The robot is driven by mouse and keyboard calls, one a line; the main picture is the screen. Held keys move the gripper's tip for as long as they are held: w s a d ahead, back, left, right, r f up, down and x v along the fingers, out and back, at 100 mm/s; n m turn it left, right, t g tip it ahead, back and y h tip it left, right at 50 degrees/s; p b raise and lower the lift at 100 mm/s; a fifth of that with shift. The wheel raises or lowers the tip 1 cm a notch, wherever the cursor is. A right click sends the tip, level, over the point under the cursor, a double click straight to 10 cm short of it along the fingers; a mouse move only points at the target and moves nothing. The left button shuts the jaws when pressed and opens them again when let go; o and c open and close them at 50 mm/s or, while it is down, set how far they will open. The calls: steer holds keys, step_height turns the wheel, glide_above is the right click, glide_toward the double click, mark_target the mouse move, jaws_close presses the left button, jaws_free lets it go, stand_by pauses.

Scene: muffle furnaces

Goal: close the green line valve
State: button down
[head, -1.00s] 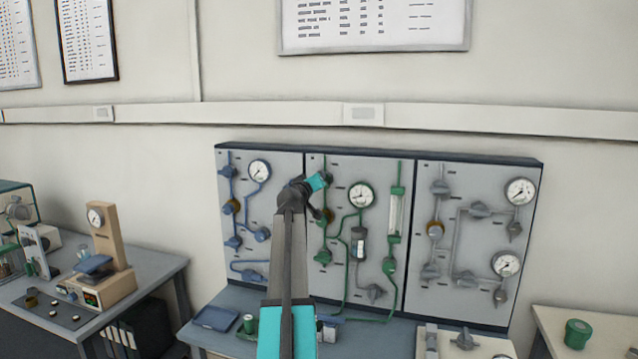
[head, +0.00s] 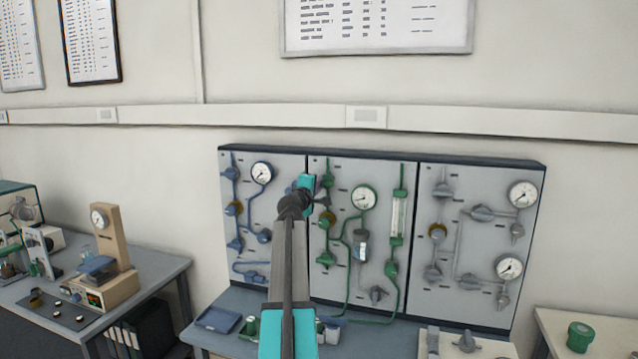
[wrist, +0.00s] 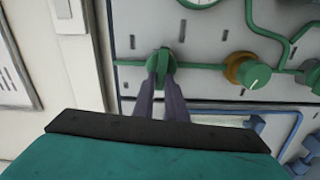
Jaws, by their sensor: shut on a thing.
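The green line valve (wrist: 163,57) is a green handle on a green pipe, and it shows in the wrist view at the upper middle. My gripper (wrist: 163,76) is shut on this handle, with its two dark fingers on either side of it. In the head view, my gripper (head: 322,196) is at the upper left of the middle panel (head: 340,275). There my wrist and gripper partly cover the valve, so its handle angle is hard to tell.
A blue-piped panel (head: 290,220) is on the left and a grey-piped panel (head: 470,245) on the right. In the wrist view, an orange-and-green knob (wrist: 252,73) sits beside the valve on the same pipe. A round gauge (head: 363,198) is close to my gripper.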

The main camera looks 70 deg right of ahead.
steer(key=shift+a+f+n, duration=0.1)
steer(key=shift+f+n, duration=0.25)
steer(key=shift+n, duration=0.25)
steer(key=c, duration=1.8)
jaws_free()
steer(key=shift+r, duration=0.1)
steer(key=shift+a, duration=0.1)
steer(key=a+b, duration=0.2)
steer(key=a, duration=1.1)
steer(key=shift+s+a+b, duration=0.3)
steer(key=shift+s+b, duration=0.05)
steer(key=shift+s, duration=0.05)
steer(key=shift+w, duration=0.1)
